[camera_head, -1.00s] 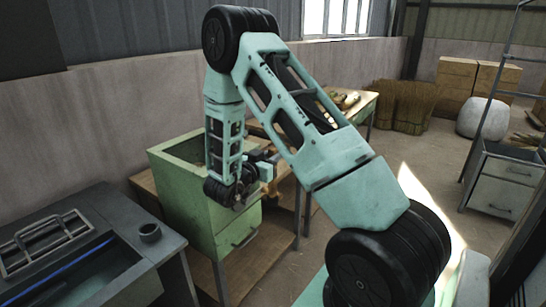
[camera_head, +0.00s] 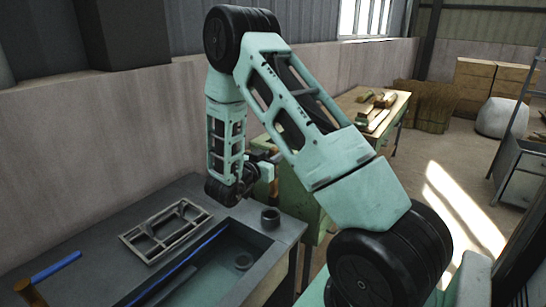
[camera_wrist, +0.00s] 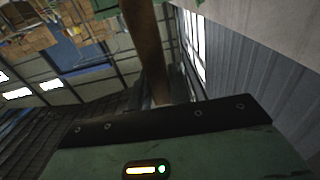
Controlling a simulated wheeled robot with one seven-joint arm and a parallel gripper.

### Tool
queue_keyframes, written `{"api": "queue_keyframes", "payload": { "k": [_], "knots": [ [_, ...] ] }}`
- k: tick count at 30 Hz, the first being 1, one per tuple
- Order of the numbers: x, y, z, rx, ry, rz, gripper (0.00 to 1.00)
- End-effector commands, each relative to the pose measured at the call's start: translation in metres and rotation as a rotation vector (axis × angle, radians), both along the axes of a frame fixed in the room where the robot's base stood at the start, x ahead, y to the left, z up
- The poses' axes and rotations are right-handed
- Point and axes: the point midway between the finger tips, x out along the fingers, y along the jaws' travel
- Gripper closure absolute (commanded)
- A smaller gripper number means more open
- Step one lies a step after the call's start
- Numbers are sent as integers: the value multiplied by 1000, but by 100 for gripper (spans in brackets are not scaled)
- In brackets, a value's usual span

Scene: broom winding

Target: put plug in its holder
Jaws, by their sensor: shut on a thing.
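My gripper (camera_head: 262,168) is at the end of the folded arm, over the back right part of the grey sink bench (camera_head: 283,239). It is shut on a brown, rod-like piece, which I take as the plug (camera_wrist: 148,45); it stretches away from the jaws in the wrist view. In the head view the arm and gripper mostly hide it. A small dark round cup, seemingly the holder (camera_head: 270,218), stands on the bench rim, below and slightly right of the gripper and apart from it. Its opening faces up.
A metal rack (camera_head: 166,231) lies on the bench left of the gripper. A blue rod (camera_head: 180,268) crosses the basin, with a small round piece (camera_head: 243,262) inside. A green cabinet (camera_head: 300,190) stands right of the bench. A wall runs behind.

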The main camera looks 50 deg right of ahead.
Motion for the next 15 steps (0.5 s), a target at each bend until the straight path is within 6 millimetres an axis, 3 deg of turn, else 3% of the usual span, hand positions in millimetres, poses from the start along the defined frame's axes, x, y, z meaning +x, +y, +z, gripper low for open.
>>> {"api": "queue_keyframes", "payload": {
  "k": [8,15],
  "knots": [
    [0,-1,-7,-1,0,-1,100],
    [0,0,-28,-1,0,-1,100]
  ]
}}
